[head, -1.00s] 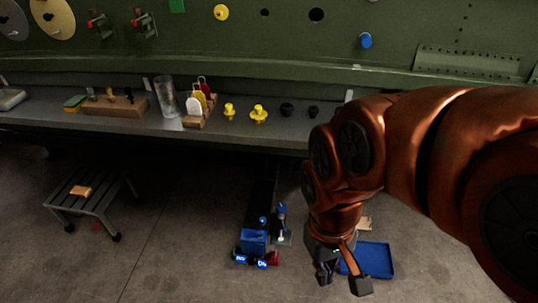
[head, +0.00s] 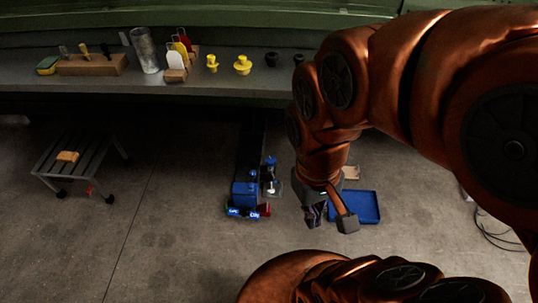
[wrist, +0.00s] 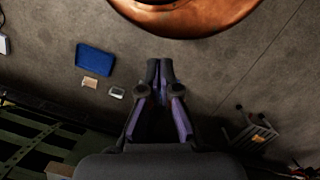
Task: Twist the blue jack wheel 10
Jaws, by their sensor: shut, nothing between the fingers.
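A blue piece of equipment (head: 245,195) with small labels stands on the floor below the bench, left of my arm. Small blue round parts (head: 270,161) stand up behind it. I cannot tell which part is the jack wheel. My gripper (head: 331,219) hangs over the floor to the right of the blue equipment, apart from it. In the wrist view, my gripper (wrist: 160,66) has its fingertips together with nothing between them. The blue equipment is not clear in the wrist view.
A blue tray (head: 362,207) lies on the floor by my gripper. A low slatted stool (head: 85,160) with an orange block stands at left. Floor between stool and equipment is clear.

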